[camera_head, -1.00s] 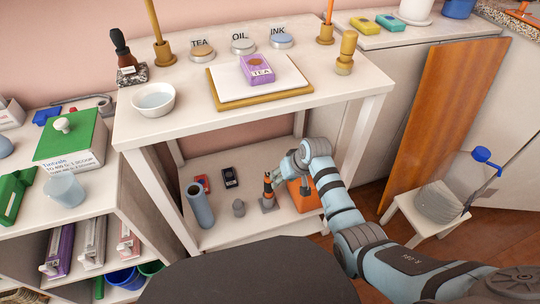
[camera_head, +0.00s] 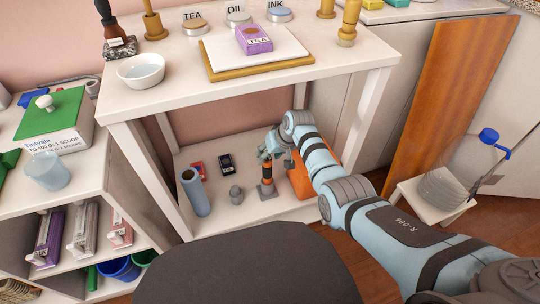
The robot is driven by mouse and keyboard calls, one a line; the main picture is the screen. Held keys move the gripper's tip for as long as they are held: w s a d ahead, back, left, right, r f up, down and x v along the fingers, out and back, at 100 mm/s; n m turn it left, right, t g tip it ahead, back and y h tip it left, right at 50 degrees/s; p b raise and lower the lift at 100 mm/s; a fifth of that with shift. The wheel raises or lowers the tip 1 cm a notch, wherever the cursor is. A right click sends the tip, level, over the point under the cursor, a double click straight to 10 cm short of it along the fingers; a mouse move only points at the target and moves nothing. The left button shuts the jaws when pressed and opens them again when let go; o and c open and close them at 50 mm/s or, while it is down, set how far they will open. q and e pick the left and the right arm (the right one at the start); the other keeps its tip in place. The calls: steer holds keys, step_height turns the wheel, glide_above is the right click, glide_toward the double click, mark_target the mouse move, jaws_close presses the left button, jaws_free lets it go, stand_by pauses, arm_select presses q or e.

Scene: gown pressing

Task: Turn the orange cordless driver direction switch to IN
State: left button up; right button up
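The orange and black cordless driver (camera_head: 267,176) stands upright on the lower shelf of the white table. Its direction switch is too small to make out. My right arm comes in from the right. My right gripper (camera_head: 267,152) is at the top of the driver, with its fingers pointing down and left. The fingers are small and partly overlap the driver's top, so I cannot tell whether they touch it or are open or shut. My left gripper is not in view.
A blue-grey cylinder (camera_head: 194,192), a small grey object (camera_head: 236,195), a black device (camera_head: 227,165) and a red item (camera_head: 198,171) share the lower shelf (camera_head: 222,217). An orange box (camera_head: 298,181) is right of the driver, partly behind my arm. The white tabletop (camera_head: 190,92) overhangs the shelf.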

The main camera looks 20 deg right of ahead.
jaws_close()
steer(key=shift+s+a+r+h+p, duration=0.15)
steer(key=shift+a+r+h+p, duration=0.25)
steer(key=shift+h+p, duration=0.7)
steer(key=shift+a+f+n+h, duration=0.25)
steer(key=shift+f+n+h, duration=0.05)
steer(key=shift+n, duration=0.1)
steer(key=shift+a+f+h, duration=0.1)
steer(key=shift+f+h, duration=0.15)
steer(key=shift+h, duration=0.25)
steer(key=shift+h+b, duration=0.3)
steer(key=shift+b, duration=0.15)
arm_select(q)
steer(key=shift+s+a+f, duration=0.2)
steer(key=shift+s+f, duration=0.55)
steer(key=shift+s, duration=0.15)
arm_select(e)
steer(key=shift+r, duration=0.15)
steer(key=shift+o, duration=0.7)
jaws_free()
